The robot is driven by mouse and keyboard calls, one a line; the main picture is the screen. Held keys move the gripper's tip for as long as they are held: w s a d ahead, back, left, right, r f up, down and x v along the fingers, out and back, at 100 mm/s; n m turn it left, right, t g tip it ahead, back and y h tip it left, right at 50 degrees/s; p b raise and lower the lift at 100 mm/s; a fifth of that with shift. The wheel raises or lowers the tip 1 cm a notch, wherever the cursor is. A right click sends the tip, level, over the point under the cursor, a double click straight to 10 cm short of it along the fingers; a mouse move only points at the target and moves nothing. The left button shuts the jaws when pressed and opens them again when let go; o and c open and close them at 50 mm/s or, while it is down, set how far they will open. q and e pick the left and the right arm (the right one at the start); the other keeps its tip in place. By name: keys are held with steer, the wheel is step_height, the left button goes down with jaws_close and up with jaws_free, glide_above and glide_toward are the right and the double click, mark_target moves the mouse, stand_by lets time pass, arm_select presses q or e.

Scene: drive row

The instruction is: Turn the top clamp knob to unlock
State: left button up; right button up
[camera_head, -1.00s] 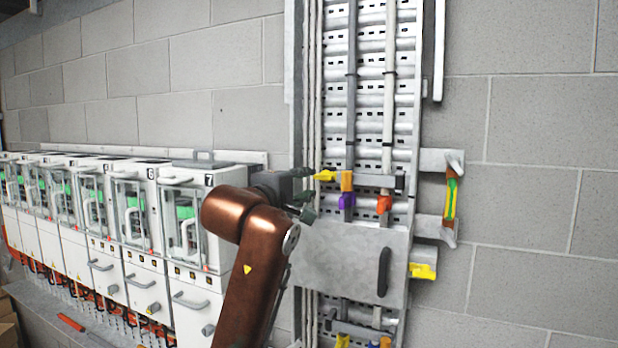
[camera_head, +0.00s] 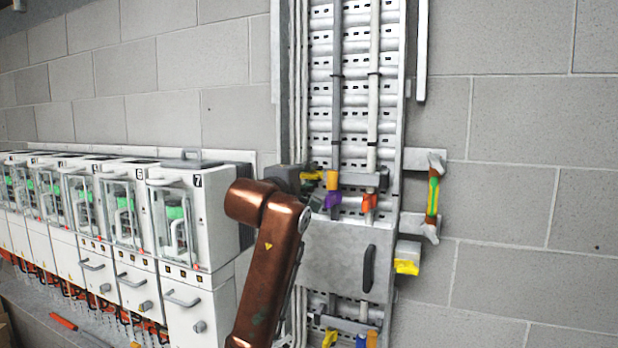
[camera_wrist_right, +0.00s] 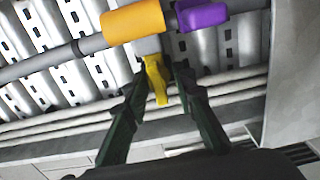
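The top clamp (camera_head: 360,180) is a grey bar across two vertical cables on the panel. Its yellow knob (camera_head: 311,175) sticks out at the left end. My right gripper (camera_head: 302,183) is at the knob from the left and partly hides it. In the right wrist view, the yellow knob (camera_wrist_right: 157,82) lies between the two dark fingertips of my right gripper (camera_wrist_right: 160,77). Narrow gaps seem to show on both sides, so the gripper looks open around the knob. My left gripper is not in view.
An orange-yellow sleeve (camera_head: 333,180), a purple part (camera_head: 332,199) and an orange part (camera_head: 370,202) sit at the clamp. A grey cover plate (camera_head: 335,262) with a black handle (camera_head: 369,268) lies below. White numbered cabinets (camera_head: 190,250) stand at left.

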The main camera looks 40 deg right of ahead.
steer(key=shift+s, duration=0.1)
steer(key=c, duration=0.3)
jaws_close()
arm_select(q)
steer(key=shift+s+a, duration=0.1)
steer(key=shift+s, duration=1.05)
